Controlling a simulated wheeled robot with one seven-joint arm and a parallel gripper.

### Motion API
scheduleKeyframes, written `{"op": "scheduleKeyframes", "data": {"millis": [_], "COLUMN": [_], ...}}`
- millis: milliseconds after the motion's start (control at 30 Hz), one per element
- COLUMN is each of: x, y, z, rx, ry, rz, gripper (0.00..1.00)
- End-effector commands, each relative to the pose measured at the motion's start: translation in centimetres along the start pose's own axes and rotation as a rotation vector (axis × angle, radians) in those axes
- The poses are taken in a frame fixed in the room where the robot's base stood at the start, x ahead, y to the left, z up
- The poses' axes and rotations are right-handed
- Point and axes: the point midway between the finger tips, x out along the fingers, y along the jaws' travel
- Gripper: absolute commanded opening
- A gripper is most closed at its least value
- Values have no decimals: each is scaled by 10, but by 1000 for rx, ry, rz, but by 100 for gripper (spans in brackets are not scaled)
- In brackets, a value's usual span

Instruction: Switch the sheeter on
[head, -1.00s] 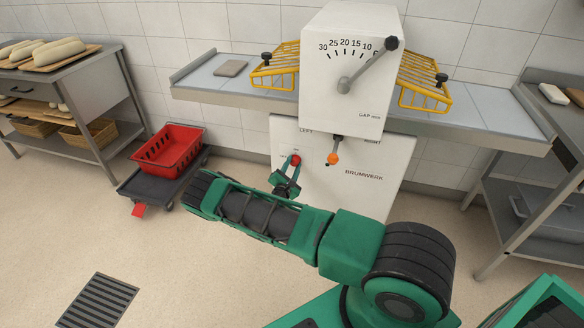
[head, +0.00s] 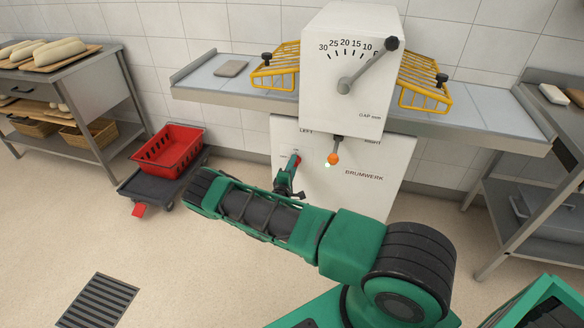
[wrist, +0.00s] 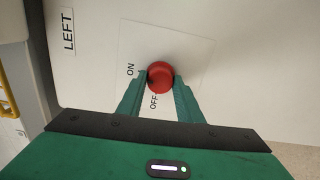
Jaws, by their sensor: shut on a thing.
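The sheeter (head: 352,75) is a white machine with a gap dial on its upper body and a lower white panel (head: 365,190) marked BRUMWERK. A red knob (wrist: 160,76) sits on that panel between the printed words ON and OFF; a sliver of it shows in the head view (head: 298,159). My gripper (wrist: 160,83) is shut on the red knob, one green finger on each side. The gripper also shows in the head view (head: 294,166), rolled edge-on. A small pale-yellow light (head: 327,165) glows beside the orange-ended lever (head: 333,158).
Yellow wire guards (head: 275,66) flank the sheeter over its long grey tables. A red crate (head: 168,150) on a dark dolly stands on the left, near a bread rack (head: 70,95). A steel table (head: 530,160) stands on the right. A floor drain (head: 97,300) lies front left.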

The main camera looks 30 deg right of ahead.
Motion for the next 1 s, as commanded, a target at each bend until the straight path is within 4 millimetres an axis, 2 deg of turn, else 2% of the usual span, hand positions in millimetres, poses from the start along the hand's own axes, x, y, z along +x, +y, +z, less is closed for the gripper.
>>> {"op": "scheduleKeyframes", "data": {"millis": [300,700,733,800,1000], "x": [2,2,2,2,1], "y": [0,-1,-1,0,0], "z": [0,0,0,1,0], "rx": [75,81,81,80,79], "ry": [0,0,0,-1,-1], "rz": [-1,-2,-2,-2,-1], "gripper": [10,10,35,52,52]}}
